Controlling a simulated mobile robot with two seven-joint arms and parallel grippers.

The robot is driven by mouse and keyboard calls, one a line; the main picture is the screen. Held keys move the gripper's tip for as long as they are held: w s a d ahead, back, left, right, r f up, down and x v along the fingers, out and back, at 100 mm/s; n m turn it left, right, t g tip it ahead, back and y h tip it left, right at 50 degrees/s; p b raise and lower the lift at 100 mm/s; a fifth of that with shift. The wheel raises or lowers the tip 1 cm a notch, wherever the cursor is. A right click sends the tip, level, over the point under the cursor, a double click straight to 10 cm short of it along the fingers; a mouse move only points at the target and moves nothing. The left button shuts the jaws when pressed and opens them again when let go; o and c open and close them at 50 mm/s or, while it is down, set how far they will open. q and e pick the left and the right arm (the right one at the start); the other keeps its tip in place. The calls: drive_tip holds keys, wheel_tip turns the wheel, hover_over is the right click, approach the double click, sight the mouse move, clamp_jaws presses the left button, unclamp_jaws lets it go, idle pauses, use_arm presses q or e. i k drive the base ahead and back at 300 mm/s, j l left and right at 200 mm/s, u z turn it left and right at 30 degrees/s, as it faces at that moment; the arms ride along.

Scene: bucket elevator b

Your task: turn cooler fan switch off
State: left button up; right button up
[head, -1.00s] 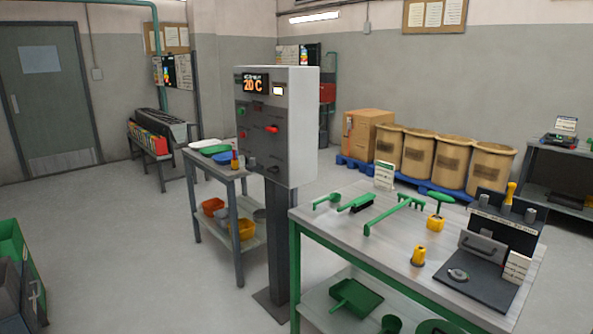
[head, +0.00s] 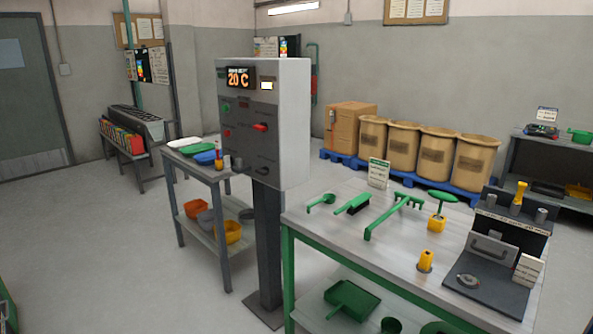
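A grey control box (head: 264,124) stands on a dark post in the middle of the head view. Its front has an orange "20 C" display (head: 240,78), a small lit panel (head: 267,86), a red switch handle (head: 261,127), a green button (head: 226,107), a red button (head: 227,133) and a dark knob (head: 262,170) low down. The labels are too small to read, so I cannot tell which control is the cooler fan switch. Neither of my grippers is in view.
A green-framed table (head: 330,236) with green hand tools stands right of the post. A grey side table (head: 203,170) with coloured lids stands behind left. Barrels (head: 436,154) and a cardboard box (head: 349,126) stand at the back. The floor at the left is clear.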

sight(264, 170)
drive_tip(key=i+j+z, duration=0.35)
drive_tip(key=j, duration=0.15)
drive_tip(key=j+z, duration=0.2)
drive_tip(key=i+j+z, duration=0.1)
drive_tip(key=j, duration=0.25)
drive_tip(key=i+j+z, duration=0.1)
drive_tip(key=j, duration=0.2)
drive_tip(key=i+j+z, duration=0.1)
drive_tip(key=j, duration=0.25)
drive_tip(key=i+j, duration=0.1)
drive_tip(key=j, duration=0.35)
drive_tip(key=i+j+z, duration=0.1)
drive_tip(key=j, duration=0.4)
drive_tip(key=i+j, duration=0.15)
drive_tip(key=j, duration=0.3)
drive_tip(key=i+j, duration=0.1)
drive_tip(key=j, duration=0.35)
drive_tip(key=z, duration=0.05)
